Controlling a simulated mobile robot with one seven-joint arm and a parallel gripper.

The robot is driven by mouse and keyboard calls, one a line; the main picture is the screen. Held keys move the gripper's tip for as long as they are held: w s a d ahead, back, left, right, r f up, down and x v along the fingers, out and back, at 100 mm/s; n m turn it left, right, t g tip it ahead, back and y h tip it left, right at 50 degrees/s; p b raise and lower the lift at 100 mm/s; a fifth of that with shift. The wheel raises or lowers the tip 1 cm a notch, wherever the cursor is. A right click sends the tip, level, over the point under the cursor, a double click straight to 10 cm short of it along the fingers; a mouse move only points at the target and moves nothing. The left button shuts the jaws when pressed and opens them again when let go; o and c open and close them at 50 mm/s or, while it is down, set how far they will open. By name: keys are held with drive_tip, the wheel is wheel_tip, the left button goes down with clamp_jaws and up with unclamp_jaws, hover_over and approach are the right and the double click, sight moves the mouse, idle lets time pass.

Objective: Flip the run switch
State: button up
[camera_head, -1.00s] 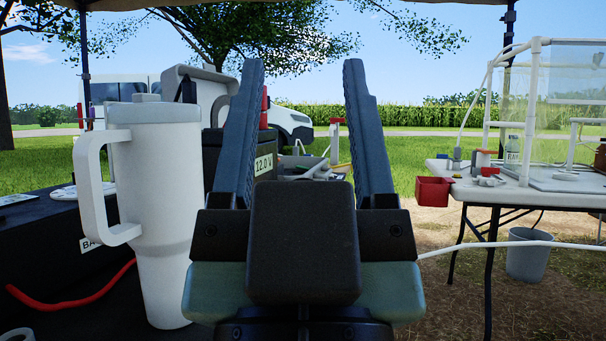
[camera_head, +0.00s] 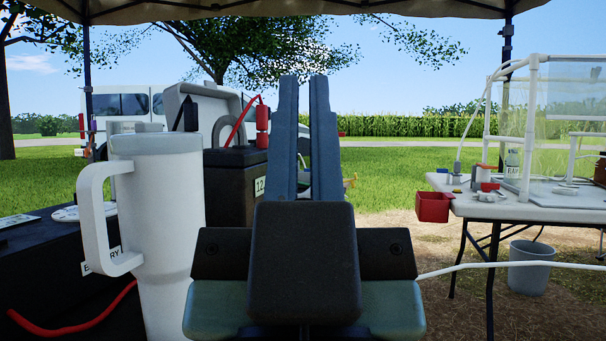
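I cannot make out a run switch in this view; my gripper hides the middle of the scene. My gripper (camera_head: 304,85) points away from the camera in the centre, with its two long dark blue-grey fingers drawn close together. Only a thin gap shows between the fingers, and I see nothing held there. A dark battery box (camera_head: 228,190) stands behind and to the left of the fingers, with a partly covered "12" display (camera_head: 260,186) and a red plug (camera_head: 262,125) at its top.
A large white handled tumbler (camera_head: 165,215) stands close on the left, beside a black surface (camera_head: 50,265) with a red cable (camera_head: 75,325). On the right, a white table (camera_head: 560,208) carries a clear enclosure and small items; a red bin (camera_head: 433,207) sits at its edge. A grey bucket (camera_head: 531,266) stands below.

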wheel_tip(320, 180, up, 54)
drive_tip(key=p, duration=5.2)
drive_tip(key=shift+f, duration=0.15)
clamp_jaws()
drive_tip(key=shift+f, duration=0.1)
